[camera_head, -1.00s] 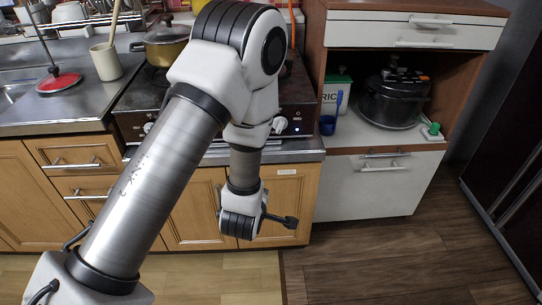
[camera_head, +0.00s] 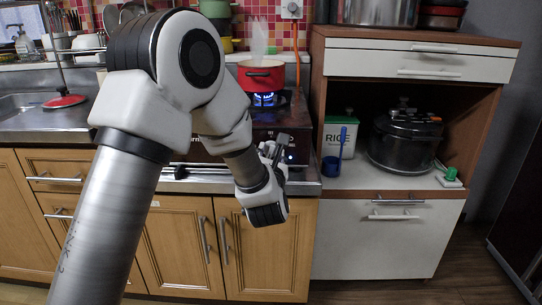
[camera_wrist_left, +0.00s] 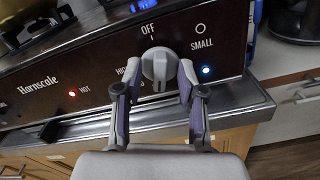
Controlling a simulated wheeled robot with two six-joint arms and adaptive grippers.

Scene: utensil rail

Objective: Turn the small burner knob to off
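The small burner knob (camera_wrist_left: 158,68) is a grey round knob on the dark stove panel (camera_wrist_left: 95,72), under the OFF mark and left of the SMALL label. Its grip bar looks about upright; I cannot tell which end is the pointer. My left gripper (camera_wrist_left: 160,76) is open, with one finger on each side of the knob; contact is unclear. In the head view, my left gripper (camera_head: 277,150) is at the stove's front panel and hides the knob. A blue flame (camera_head: 265,99) burns under a red pot (camera_head: 261,76). My right gripper is not in view.
A blue light (camera_wrist_left: 206,70) and a red HOT light (camera_wrist_left: 71,94) glow on the panel. The steel counter edge (camera_wrist_left: 240,104) runs below it. A blue cup (camera_head: 331,166), rice box (camera_head: 340,135) and black cooker (camera_head: 403,145) stand on the shelf at right.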

